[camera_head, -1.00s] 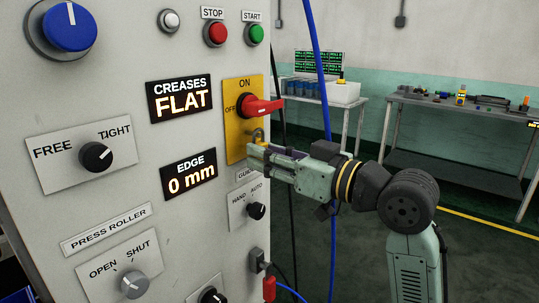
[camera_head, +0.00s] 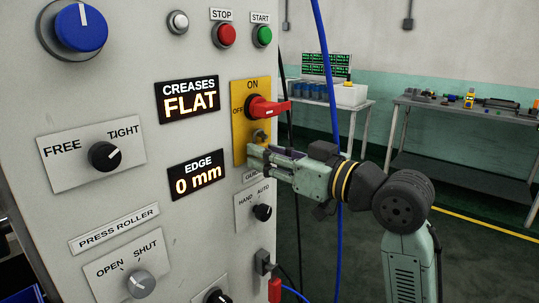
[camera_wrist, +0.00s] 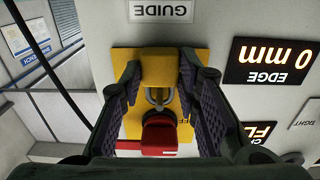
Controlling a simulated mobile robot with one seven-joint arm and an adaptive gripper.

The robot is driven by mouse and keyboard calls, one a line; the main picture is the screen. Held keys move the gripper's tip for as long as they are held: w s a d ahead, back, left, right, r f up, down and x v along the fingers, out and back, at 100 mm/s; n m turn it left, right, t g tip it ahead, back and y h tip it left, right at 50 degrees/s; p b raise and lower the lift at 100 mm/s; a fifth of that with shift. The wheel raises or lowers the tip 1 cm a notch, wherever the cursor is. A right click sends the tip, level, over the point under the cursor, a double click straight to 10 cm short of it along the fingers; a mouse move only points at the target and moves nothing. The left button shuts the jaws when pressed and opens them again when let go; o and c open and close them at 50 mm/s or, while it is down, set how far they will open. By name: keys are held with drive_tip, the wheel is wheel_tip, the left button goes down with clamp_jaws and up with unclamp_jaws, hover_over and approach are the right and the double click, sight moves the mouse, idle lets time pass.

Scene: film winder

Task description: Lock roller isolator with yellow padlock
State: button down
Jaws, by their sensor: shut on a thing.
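My gripper (camera_head: 256,157) is at the lower part of the yellow isolator plate (camera_head: 240,125), beneath the red isolator handle (camera_head: 266,107). The handle lies level, between the OFF mark on its left and open air on its right. In the wrist view, which is upside down, my gripper (camera_wrist: 159,80) is shut on the yellow padlock (camera_wrist: 160,67), one finger on each side. The padlock's grey shackle (camera_wrist: 157,97) points toward the red handle (camera_wrist: 160,132) and lies in front of the plate (camera_wrist: 125,55). I cannot tell whether the shackle passes through a hole or is closed.
The panel holds STOP (camera_head: 225,36) and START (camera_head: 264,36) buttons above, and a HAND/AUTO knob (camera_head: 262,212) below my gripper. A blue hose (camera_head: 327,80) hangs behind the arm. A table with loose items (camera_head: 455,105) stands at the back right.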

drive_tip(key=shift+f, duration=0.1)
idle(0.4)
drive_tip(key=c, duration=1.1)
unclamp_jaws()
drive_tip(key=v, duration=1.2)
